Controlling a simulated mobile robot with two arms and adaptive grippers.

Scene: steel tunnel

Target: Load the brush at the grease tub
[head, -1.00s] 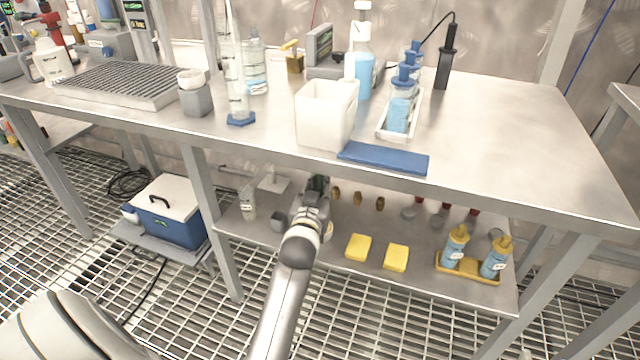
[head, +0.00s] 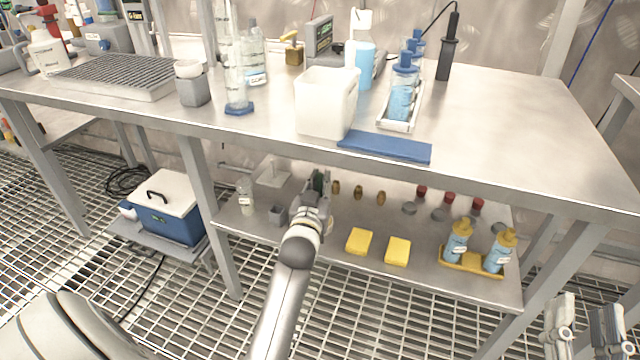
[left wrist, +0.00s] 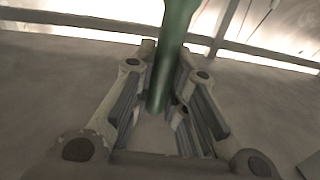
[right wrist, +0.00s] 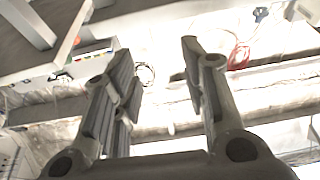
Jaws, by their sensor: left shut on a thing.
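My left gripper (head: 317,190) reaches in under the bench top, over the lower shelf. It is shut on a green handle (left wrist: 175,40), which stands up between its fingers in the left wrist view; I take it for the brush. The brush's bristle end is hidden. A small grey tub (head: 278,215) sits on the lower shelf just left of the gripper, apart from it; I cannot tell whether it holds grease. My right gripper (right wrist: 157,60) is open and empty. It shows at the lower right of the head view (head: 585,325), away from the bench.
The steel bench top (head: 480,140) lies above my left gripper, with a white bin (head: 325,105) and blue mat (head: 385,148) near its front edge. The lower shelf holds yellow sponges (head: 359,241) and bottles in a yellow tray (head: 470,264). A blue cooler (head: 168,220) stands left.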

